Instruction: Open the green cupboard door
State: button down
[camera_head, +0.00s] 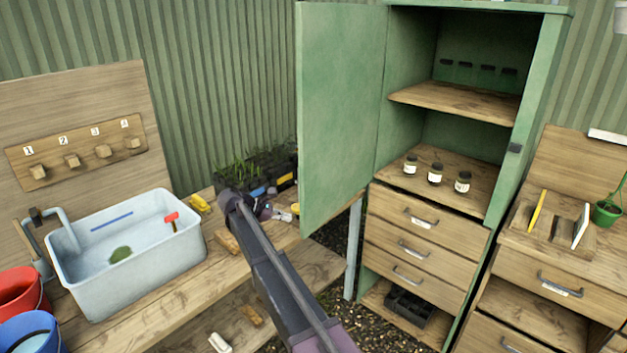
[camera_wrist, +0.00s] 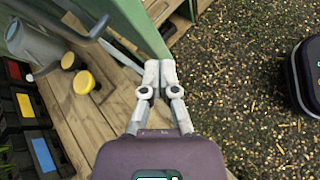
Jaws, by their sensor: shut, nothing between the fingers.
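The green cupboard (camera_head: 545,95) stands at the back right in the head view. Its green door (camera_head: 342,110) is swung wide open to the left, so the inside shows. My gripper (camera_head: 290,214) is at the lower left edge of the door in the head view, partly hidden by my arm. In the wrist view my gripper (camera_wrist: 160,68) is shut and empty, its fingertips close to the lower edge of the green door (camera_wrist: 128,25). I cannot tell whether they touch it. The door's handle is not in view.
Three jars stand on the cupboard's lower shelf (camera_head: 440,190), above several drawers. A wooden bench (camera_head: 165,310) with a water basin (camera_head: 130,290) is at the left.

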jog(key=s+d+f+m+g+y+p, duration=0.1)
jog(key=s+d+f+m+y, duration=0.25)
jog(key=s+d, duration=0.5)
jog(key=s+d+f+m+g+y, duration=0.1)
jog(key=s+d+f+m+y, duration=0.2)
jog(key=s+d+m, duration=0.35)
jog(key=s+d+f+m+y, duration=0.1)
jog(key=s+d+m+y, duration=0.2)
jog(key=s, duration=0.5)
jog(key=s+d+m+y, duration=0.2)
jog(key=s+m+y, duration=0.15)
jog(key=s, duration=0.55)
jog(key=w+a+r+n+t+y+p, duration=0.1)
jog(key=w+a+r+n+t+y, duration=0.15)
jog(key=w+r+y, duration=0.35)
jog(key=w+a+r+n+t+y+p, duration=0.2)
jog(key=w+a+r+n, duration=0.15)
jog(key=w, duration=0.55)
jog(key=w+d+r+n+t+y, duration=0.2)
jog(key=w+d+r+t, duration=0.1)
jog(key=r, duration=0.3)
jog(key=w+d+r+n+t+y, duration=0.1)
jog(key=w+d+r+t+y, duration=0.1)
jog(key=w+r, duration=0.4)
jog(key=shift+d+n+t+y+p, duration=0.35)
jog(key=shift+d+t+y+p, duration=0.1)
jog(key=shift+t, duration=0.3)
